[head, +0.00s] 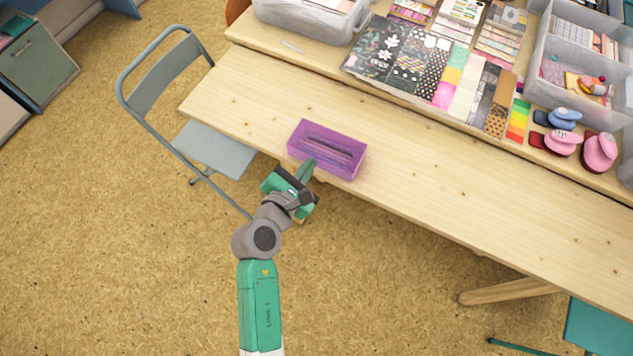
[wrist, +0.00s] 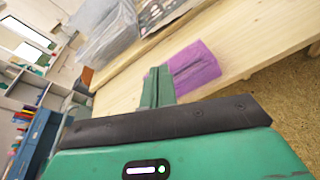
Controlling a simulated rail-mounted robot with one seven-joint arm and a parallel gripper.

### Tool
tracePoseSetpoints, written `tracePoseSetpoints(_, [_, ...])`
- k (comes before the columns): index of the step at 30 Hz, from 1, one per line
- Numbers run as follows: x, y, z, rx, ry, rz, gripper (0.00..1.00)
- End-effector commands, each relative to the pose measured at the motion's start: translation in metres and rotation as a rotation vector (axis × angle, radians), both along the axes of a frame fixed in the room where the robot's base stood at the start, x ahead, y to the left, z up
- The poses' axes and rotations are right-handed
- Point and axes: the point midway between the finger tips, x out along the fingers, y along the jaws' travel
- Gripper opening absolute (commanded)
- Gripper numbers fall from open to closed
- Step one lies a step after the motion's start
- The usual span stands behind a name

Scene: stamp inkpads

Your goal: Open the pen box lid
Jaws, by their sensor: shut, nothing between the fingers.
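The pen box (head: 345,168) is a purple, translucent rectangular box on the near edge of the wooden table in the head view. Dark, long shapes show inside it or through its top. I cannot tell where its lid sits. My gripper (head: 308,165) is shut and empty, with its green fingers at the box's near left side. I cannot tell whether they touch it. In the wrist view the closed fingers (wrist: 158,86) point at the purple box (wrist: 196,68) and hide part of its left side.
The wooden table (head: 450,205) is clear to the right of the box. A raised shelf behind holds patterned papers (head: 395,60), a clear bin (head: 310,15), a grey organizer (head: 575,60) and pink and blue stamps (head: 562,142). A folding chair (head: 210,148) stands at left, close to my arm.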

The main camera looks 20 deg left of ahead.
Motion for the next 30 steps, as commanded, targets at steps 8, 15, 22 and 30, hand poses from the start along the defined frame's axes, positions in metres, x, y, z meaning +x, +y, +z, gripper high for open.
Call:
tracePoseSetpoints(8, [-0.036, 0.018, -0.110, -0.386, 0.098, 0.133, 0.00])
tracePoseSetpoints(15, [-0.020, 0.017, -0.115, -0.386, 0.096, 0.132, 0.00])
tracePoseSetpoints(22, [0.025, 0.012, -0.132, -0.383, 0.096, 0.130, 0.00])
tracePoseSetpoints(30, [0.056, 0.010, -0.140, -0.383, 0.097, 0.132, 0.00])
